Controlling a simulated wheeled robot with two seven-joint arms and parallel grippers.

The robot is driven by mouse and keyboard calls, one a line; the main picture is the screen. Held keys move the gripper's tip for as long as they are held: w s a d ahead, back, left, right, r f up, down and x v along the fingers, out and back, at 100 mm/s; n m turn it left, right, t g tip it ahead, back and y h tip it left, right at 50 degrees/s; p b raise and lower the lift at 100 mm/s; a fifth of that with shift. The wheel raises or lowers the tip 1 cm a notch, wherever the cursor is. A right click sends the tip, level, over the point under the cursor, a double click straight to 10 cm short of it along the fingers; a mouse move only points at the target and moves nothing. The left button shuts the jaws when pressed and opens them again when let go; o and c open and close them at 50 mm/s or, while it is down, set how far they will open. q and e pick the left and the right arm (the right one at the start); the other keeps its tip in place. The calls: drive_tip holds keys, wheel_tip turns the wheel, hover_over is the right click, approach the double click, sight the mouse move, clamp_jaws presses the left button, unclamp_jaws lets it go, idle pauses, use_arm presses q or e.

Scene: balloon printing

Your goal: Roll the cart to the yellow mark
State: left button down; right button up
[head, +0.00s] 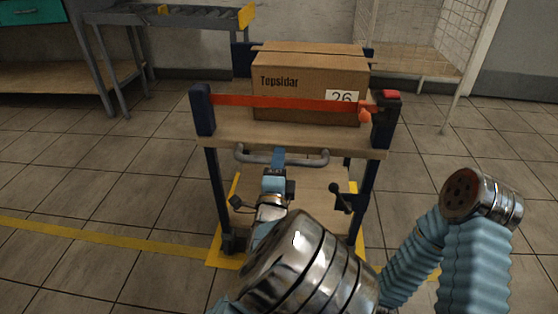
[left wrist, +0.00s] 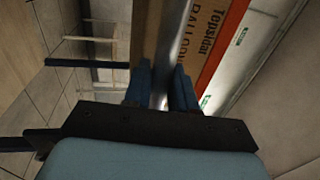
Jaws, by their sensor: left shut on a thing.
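The cart (head: 225,133) has blue posts, wooden shelves and a grey handle bar (head: 307,161) on its near side. My left gripper (head: 279,156) is shut on the middle of this bar. In the left wrist view, the blue fingers of my left gripper (left wrist: 162,92) stand on both sides of the bar. The yellow mark (head: 222,262) lies on the floor around the cart's base, showing at its near left and right sides. My arm hides part of its near edge, so I cannot tell whether all wheels are inside. My right gripper is out of view.
A cardboard box (head: 305,92) sits on the top shelf behind an orange strap (head: 240,101). A yellow floor line (head: 95,233) runs left from the mark. A roller table (head: 165,20) and a wire rack (head: 405,50) stand behind. Floor at both sides is clear.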

use_arm(q)
drive_tip(key=shift+s+d+f, duration=0.1)
drive_tip(key=shift+s+f, duration=0.05)
drive_tip(key=c, duration=1.1)
unclamp_jaws()
drive_tip(key=shift+o, duration=0.2)
drive_tip(key=p+v, duration=1)
drive_tip(key=v, duration=0.4)
drive_tip(key=shift+p, duration=0.4)
